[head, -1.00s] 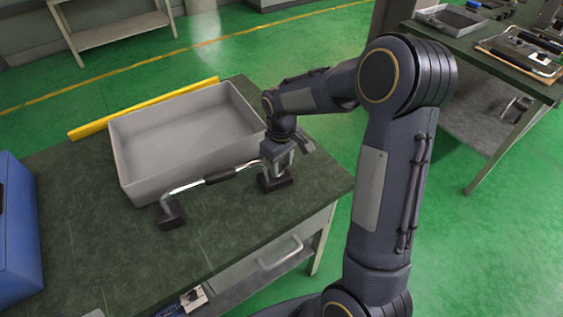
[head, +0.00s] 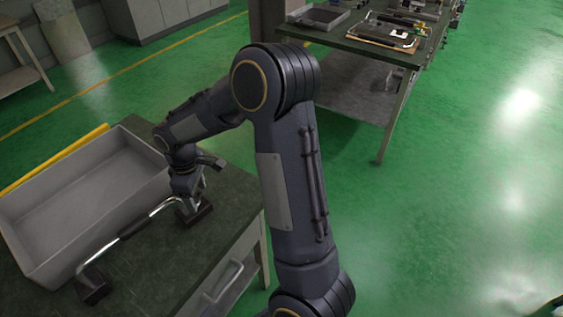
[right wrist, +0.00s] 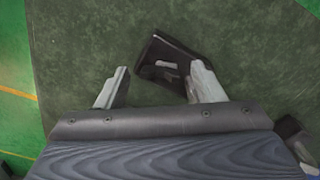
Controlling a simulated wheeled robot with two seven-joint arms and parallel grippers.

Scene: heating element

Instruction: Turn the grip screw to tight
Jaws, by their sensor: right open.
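A crank-shaped silver bar (head: 158,209) with a black sleeve (head: 134,229) in its middle lies on the dark green tabletop. It has a black end block at the front left (head: 92,288) and another at the back right (head: 197,214). My right gripper (head: 188,204) is over the back-right block, pointing down. In the right wrist view, my right gripper (right wrist: 160,86) is open, with a black block (right wrist: 165,58) ahead of and partly between its fingers. The right finger overlaps the block; I cannot tell if they touch. I cannot make out a separate grip screw. My left gripper is out of view.
A grey tray (head: 85,190) stands just behind the bar, with a yellow strip (head: 55,158) along its far edge. The table's right edge is close to the gripper. A second bench (head: 365,50) with equipment stands farther back.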

